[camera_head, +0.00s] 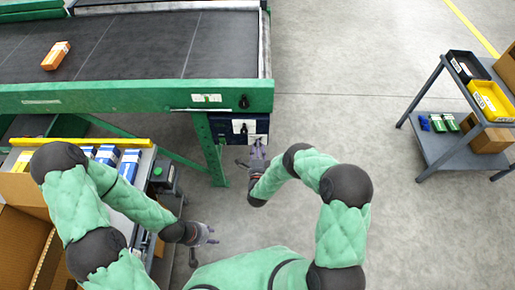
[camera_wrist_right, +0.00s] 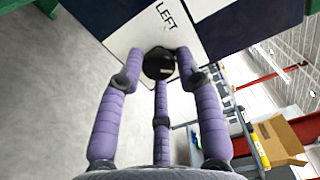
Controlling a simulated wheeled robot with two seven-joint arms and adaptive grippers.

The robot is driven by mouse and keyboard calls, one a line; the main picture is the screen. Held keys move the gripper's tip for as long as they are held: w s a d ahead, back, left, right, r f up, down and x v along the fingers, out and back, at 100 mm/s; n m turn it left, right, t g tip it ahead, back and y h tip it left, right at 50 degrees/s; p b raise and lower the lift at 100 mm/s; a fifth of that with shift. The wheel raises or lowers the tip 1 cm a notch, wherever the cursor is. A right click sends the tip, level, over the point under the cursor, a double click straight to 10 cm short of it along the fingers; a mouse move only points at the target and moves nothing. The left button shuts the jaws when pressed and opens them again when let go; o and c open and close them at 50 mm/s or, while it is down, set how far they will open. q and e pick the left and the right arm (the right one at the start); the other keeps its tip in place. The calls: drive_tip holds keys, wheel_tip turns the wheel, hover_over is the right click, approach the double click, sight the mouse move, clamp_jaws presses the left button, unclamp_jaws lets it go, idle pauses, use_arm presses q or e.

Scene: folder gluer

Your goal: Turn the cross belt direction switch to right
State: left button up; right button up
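A black round switch knob (camera_wrist_right: 159,64) sits on a white plate marked "LEFT" (camera_wrist_right: 167,15) in the right wrist view. The fingers of my right gripper (camera_wrist_right: 159,70) stand around the knob, their tips very close to it; I cannot tell whether they press on it. The knob's pointing direction is not clear. In the head view my right gripper (camera_head: 257,152) is at the lower edge of the control panel (camera_head: 241,127) under the machine's end and hides part of it. My left gripper (camera_head: 212,236) hangs empty at lower centre, its fingers apart.
The green-framed conveyor (camera_head: 140,97) carries an orange box (camera_head: 56,56). Another dark knob (camera_head: 244,101) is on its frame. A table with blue and white boxes (camera_head: 128,165) stands at left. A grey cart (camera_head: 440,148) with bins stands at right. Floor between is clear.

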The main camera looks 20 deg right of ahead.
drive_tip(key=shift+o, duration=1.1)
drive_tip(key=shift+w+d+r, duration=0.1)
drive_tip(key=shift+d+r, duration=0.05)
drive_tip(key=shift+d, duration=0.15)
drive_tip(key=shift+a, duration=0.15)
drive_tip(key=shift+s, duration=0.2)
drive_tip(key=v, duration=1.1)
drive_tip(key=shift+s, duration=0.35)
drive_tip(key=shift+w+a, duration=0.15)
